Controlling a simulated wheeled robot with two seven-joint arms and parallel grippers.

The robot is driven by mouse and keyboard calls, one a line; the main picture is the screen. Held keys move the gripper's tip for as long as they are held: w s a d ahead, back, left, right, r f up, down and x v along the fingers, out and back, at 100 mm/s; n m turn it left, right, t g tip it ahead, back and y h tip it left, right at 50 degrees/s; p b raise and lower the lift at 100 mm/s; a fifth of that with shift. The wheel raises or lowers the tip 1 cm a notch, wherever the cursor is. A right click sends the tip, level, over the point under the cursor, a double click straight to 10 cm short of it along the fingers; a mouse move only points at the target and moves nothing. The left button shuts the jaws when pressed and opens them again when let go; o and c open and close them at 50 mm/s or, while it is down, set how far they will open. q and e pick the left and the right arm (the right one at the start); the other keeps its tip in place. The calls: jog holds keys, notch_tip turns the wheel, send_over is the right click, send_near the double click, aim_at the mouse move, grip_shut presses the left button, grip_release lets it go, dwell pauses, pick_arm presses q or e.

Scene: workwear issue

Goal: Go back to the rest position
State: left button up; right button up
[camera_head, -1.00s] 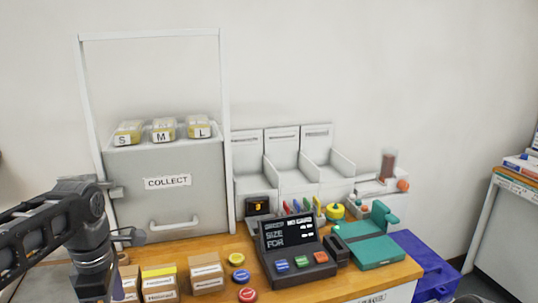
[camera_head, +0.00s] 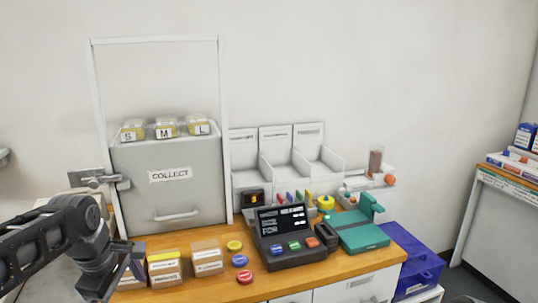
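My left arm comes in from the left, and its hand (camera_head: 97,283) points down at the lower left, by the left end of the wooden counter (camera_head: 215,281). The fingertips are not clear, so I cannot tell whether this gripper is open or shut. It is beside the leftmost small carton (camera_head: 131,272), which it partly covers. I cannot tell whether they touch. My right gripper is not in view.
Cartons (camera_head: 207,258), coloured buttons (camera_head: 240,261), a dark terminal (camera_head: 284,235) and a teal device (camera_head: 358,232) crowd the counter. Behind stands the grey COLLECT cabinet (camera_head: 170,195). A blue crate (camera_head: 418,265) is at right. The air above the counter is clear.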

pick_arm(q)
jog(key=w+d+f+m+t+h, duration=0.1)
jog(key=w+d+f+m, duration=0.25)
jog(key=f, duration=0.35)
jog(key=w+d+f+m+t+h, duration=0.1)
jog(key=w+d+f+m, duration=0.25)
jog(key=f, duration=0.25)
jog(key=s+d+f+m+h, duration=0.1)
jog(key=s+d+f+m, duration=0.15)
jog(key=f, duration=0.35)
jog(key=s+d+f+m, duration=0.1)
jog(key=d+f+m, duration=0.1)
jog(key=d+f, duration=0.35)
jog(key=s+d+f+m+g, duration=0.1)
jog(key=s+d+f, duration=0.3)
jog(key=s+f, duration=0.5)
jog(key=s+d+f+m+g, duration=0.2)
jog(key=s+f, duration=0.7)
jog(key=s, duration=0.6)
jog(key=d+g, duration=0.1)
jog(key=d, duration=0.1)
jog(key=shift+d+f+h, duration=0.15)
jog(key=shift+d+h, duration=0.15)
jog(key=shift+h, duration=0.1)
jog(key=shift+m, duration=0.25)
